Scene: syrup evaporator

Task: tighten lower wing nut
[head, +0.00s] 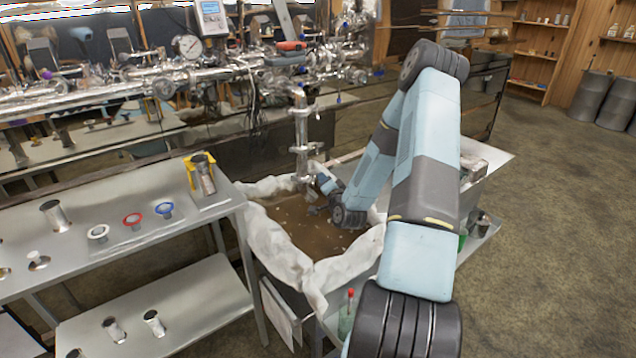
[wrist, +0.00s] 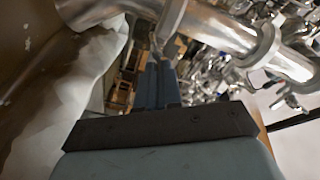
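A vertical steel pipe (head: 301,130) comes down from the pipework toward the brown liquid, with clamps along it. My gripper (head: 322,183) is at the pipe's lower end, just to its right and low over the liquid. In the wrist view the pipe crosses the top, with a near clamp (wrist: 171,20) and a second clamp (wrist: 265,48) farther along. My gripper (wrist: 157,72) shows two blue fingers close together, tips at a small metal part under the near clamp. That part appears to be the lower wing nut (wrist: 156,46); whether the fingers press on it is unclear.
A white-lined tank (head: 290,262) of brown liquid lies under the pipe and my arm. A steel table (head: 110,262) with fittings and coloured rings stands at left. Dense pipework with a gauge (head: 187,46) is behind. The floor (head: 545,220) at right is clear.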

